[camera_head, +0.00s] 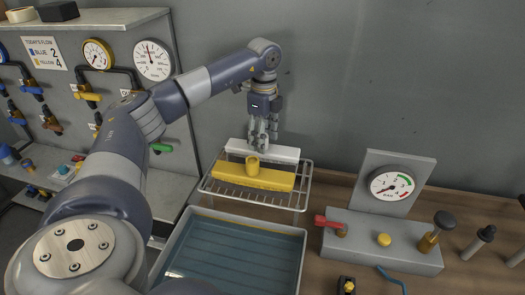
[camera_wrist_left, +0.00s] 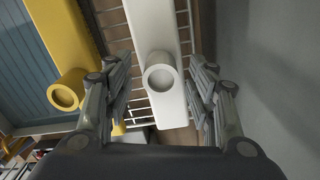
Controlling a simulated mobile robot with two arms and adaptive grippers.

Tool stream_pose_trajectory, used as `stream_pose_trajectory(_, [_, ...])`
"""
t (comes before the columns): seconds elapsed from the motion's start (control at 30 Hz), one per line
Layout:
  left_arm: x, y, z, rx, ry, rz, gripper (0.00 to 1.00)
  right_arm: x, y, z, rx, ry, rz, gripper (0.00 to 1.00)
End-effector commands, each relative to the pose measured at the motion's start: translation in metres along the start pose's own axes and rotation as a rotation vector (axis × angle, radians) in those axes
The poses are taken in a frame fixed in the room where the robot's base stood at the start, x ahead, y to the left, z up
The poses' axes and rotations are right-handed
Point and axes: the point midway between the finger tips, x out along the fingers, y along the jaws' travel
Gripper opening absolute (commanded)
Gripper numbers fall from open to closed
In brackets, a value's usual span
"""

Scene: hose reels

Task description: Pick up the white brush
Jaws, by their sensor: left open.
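The white brush (camera_head: 282,153) lies on a wire rack at the back of the table, behind a yellow brush (camera_head: 255,177). In the left wrist view the white brush (camera_wrist_left: 153,31) runs between my fingers, with its round socket facing the camera. The yellow brush (camera_wrist_left: 62,43) is to its left. My left gripper (camera_head: 264,146) points down over the white brush and hides part of it. In the wrist view the open left gripper (camera_wrist_left: 158,100) has its fingers on both sides of the white brush; contact is not visible. My right gripper is not in view.
The wire rack (camera_head: 217,191) stands behind a blue water tray (camera_head: 300,233). A grey wall (camera_head: 400,80) rises close behind the rack. A gauge block (camera_head: 365,250) with a red lever is to the right. A valve panel (camera_head: 120,50) stands at the left.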

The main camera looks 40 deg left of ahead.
Motion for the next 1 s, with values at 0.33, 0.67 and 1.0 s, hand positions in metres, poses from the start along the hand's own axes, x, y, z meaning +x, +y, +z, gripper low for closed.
stream_pose_trajectory(0.33, [0.013, 0.0, 0.0, -0.001, 0.0, -0.001, 0.52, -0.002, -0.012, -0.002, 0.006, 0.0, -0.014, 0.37])
stream_pose_trajectory(0.67, [0.013, 0.0, 0.0, 0.0, 0.0, 0.0, 0.0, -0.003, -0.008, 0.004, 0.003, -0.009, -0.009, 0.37])
stream_pose_trajectory(1.0, [0.004, -0.001, -0.001, 0.0, 0.001, -0.003, 0.0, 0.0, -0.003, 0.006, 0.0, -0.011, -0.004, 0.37])
